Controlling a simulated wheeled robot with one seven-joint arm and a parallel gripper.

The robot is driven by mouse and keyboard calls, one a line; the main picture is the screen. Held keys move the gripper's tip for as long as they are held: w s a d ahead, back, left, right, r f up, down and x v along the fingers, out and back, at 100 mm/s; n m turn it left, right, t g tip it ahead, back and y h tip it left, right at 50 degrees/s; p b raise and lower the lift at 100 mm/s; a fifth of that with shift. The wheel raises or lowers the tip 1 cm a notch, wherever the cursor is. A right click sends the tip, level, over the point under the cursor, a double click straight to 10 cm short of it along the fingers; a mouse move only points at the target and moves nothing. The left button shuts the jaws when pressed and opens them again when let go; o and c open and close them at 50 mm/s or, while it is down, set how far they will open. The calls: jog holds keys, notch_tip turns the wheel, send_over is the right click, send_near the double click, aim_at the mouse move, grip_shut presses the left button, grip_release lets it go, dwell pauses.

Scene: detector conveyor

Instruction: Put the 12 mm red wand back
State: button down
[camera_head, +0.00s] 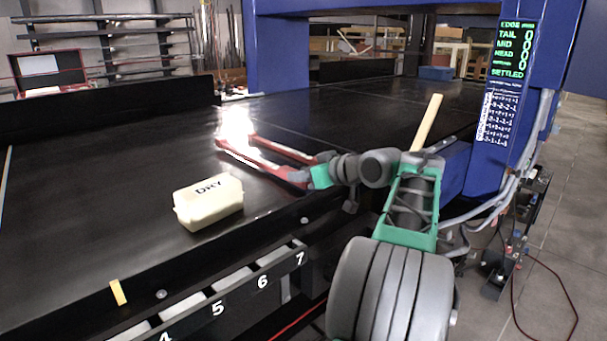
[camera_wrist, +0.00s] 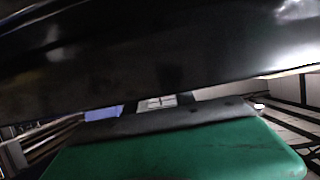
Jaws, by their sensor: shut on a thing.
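My gripper (camera_head: 234,139) reaches left over the black belt, low above it or touching it; I cannot tell which. Its two long red-edged fingers stand apart, with the tips by a bright glare. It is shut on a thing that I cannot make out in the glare. I cannot pick out the 12 mm red wand for certain. In the wrist view a broad dark surface (camera_wrist: 150,60) fills the upper part, and a green part of mine fills the bottom. The conveyor belt (camera_head: 120,190) is black, with slots numbered 4 to 7 (camera_head: 262,283) along its near side.
A cream box marked DRY (camera_head: 208,203) sits on the belt, left of and nearer than my gripper. A yellow tag (camera_head: 118,292) is at the belt's near edge. The blue arch (camera_head: 290,52) spans the belt; its display (camera_head: 510,50) reads zeros and SETTLED. A pale stick (camera_head: 427,122) rises behind my arm.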

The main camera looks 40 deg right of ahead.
jog(key=shift+f+b, duration=0.35)
jog(key=shift+f, duration=0.2)
jog(key=c, duration=1.1)
grip_release()
jog(key=shift+f, duration=0.2)
jog(key=shift+o, duration=0.2)
jog(key=shift+s+r+p, duration=0.25)
jog(key=shift+r+p, duration=0.4)
jog(key=shift+r, duration=0.15)
jog(key=b+v, duration=0.1)
jog(key=v, duration=1)
jog(key=shift+s+r, duration=0.2)
jog(key=shift+s, duration=0.05)
